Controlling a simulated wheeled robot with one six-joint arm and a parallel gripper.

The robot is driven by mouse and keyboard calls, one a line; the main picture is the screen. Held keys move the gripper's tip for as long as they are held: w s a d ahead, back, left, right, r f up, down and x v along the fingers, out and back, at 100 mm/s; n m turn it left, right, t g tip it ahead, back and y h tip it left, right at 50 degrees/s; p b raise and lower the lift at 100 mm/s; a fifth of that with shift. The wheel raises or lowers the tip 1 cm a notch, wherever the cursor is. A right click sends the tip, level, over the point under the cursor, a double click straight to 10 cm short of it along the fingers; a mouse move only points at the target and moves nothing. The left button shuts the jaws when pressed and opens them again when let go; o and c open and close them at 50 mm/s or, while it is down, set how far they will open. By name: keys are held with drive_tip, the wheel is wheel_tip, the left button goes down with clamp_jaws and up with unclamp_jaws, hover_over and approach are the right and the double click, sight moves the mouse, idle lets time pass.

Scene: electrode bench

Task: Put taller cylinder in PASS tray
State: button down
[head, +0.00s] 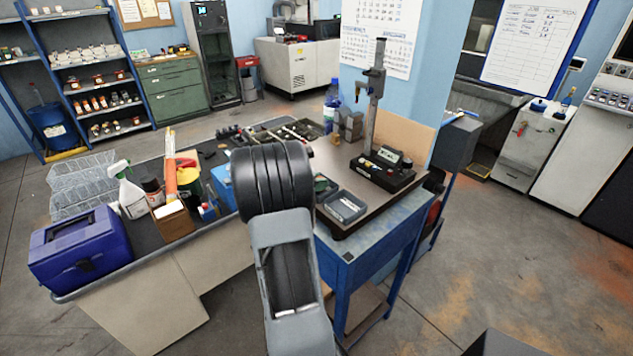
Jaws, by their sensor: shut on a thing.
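My arm rises through the middle of the head view and covers part of the bench; my gripper is not visible. I cannot make out either cylinder. A small grey tray (345,207) sits on the dark surface plate (345,178) just right of my arm. A greenish tray-like item (322,186) lies behind it, partly hidden by my arm. No PASS label is readable on either, so I cannot tell which is the PASS tray.
A height gauge (378,120) stands upright on the plate's right side. Left of my arm, a long bench carries a blue toolbox (85,250), a spray bottle (130,190), a cardboard box (173,222) and a wire basket (82,182). Open floor lies at right.

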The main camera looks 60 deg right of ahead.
drive_tip(key=shift+f, duration=0.2)
drive_tip(key=c, duration=0.8)
unclamp_jaws()
drive_tip(key=shift+w+a+r, duration=0.1)
drive_tip(key=shift+a+r, duration=0.05)
drive_tip(key=shift+r, duration=0.15)
drive_tip(key=b+v, duration=0.3)
drive_tip(key=v, duration=0.9)
drive_tip(key=s+a+m+t+y, duration=0.1)
drive_tip(key=a+m+t+y, duration=0.2)
drive_tip(key=a, duration=0.8)
drive_tip(key=s+a+f+m+t+y, duration=0.1)
drive_tip(key=a+m+y, duration=0.4)
drive_tip(key=a, duration=0.6)
drive_tip(key=s+a+f+m+t+y, duration=0.1)
drive_tip(key=s+a+m+t+y, duration=0.2)
drive_tip(key=a, duration=0.8)
drive_tip(key=m+t+y, duration=0.1)
drive_tip(key=m+t, duration=0.1)
drive_tip(key=t, duration=0.1)
drive_tip(key=shift+s+y, duration=0.2)
drive_tip(key=shift+y, duration=0.1)
